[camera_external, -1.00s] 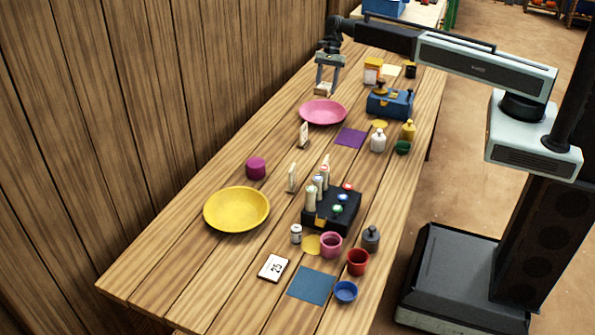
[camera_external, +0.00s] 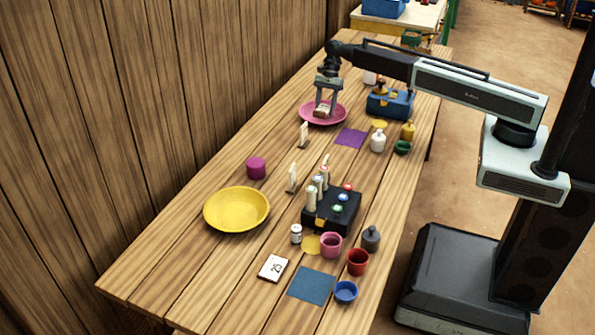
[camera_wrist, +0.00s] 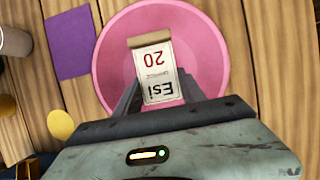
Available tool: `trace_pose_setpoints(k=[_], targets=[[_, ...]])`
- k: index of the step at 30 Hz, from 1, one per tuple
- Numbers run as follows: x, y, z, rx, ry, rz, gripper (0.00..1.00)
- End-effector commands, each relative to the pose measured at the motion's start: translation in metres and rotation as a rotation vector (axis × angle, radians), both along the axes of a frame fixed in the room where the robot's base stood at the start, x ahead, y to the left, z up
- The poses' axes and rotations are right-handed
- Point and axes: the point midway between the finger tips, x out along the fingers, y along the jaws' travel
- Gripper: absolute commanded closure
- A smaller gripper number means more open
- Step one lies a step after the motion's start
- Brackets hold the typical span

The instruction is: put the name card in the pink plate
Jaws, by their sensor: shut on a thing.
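The pink plate (camera_external: 341,119) lies on the wooden table toward the back; it fills much of the wrist view (camera_wrist: 210,40). My gripper (camera_external: 322,110) is over the plate and is shut on a name card (camera_wrist: 158,75). The card is white with a tan edge, and reads "Esi" and "20" upside down in the wrist view. In the outside view the card (camera_external: 321,113) shows small between the fingers, above the plate's inside. I cannot tell whether the card touches the plate.
A standing card (camera_external: 304,134) is just in front of the plate. A purple mat (camera_external: 351,138), a white bottle (camera_external: 378,141) and a blue box (camera_external: 390,104) are to its right. A yellow plate (camera_external: 237,209) and a black box with buttons (camera_external: 331,210) are nearer the front.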

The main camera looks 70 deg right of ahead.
Motion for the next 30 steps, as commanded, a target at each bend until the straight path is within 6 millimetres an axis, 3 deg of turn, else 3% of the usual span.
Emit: trace_pose_setpoints(k=[6,7,9,10,30], targets=[[0.0,0.0001,0.0001,0.0,0.0,0.0,0.94],[0.0,0.0001,0.0001,0.0,0.0,0.0,0.51],[0.0,0.0001,0.0001,0.0,0.0,0.0,0.31],[0.0,0.0001,0.0001,0.0,0.0,0.0,0.28],[0.0,0.0,0.0024,0.0,0.0,0.0,0.28]])
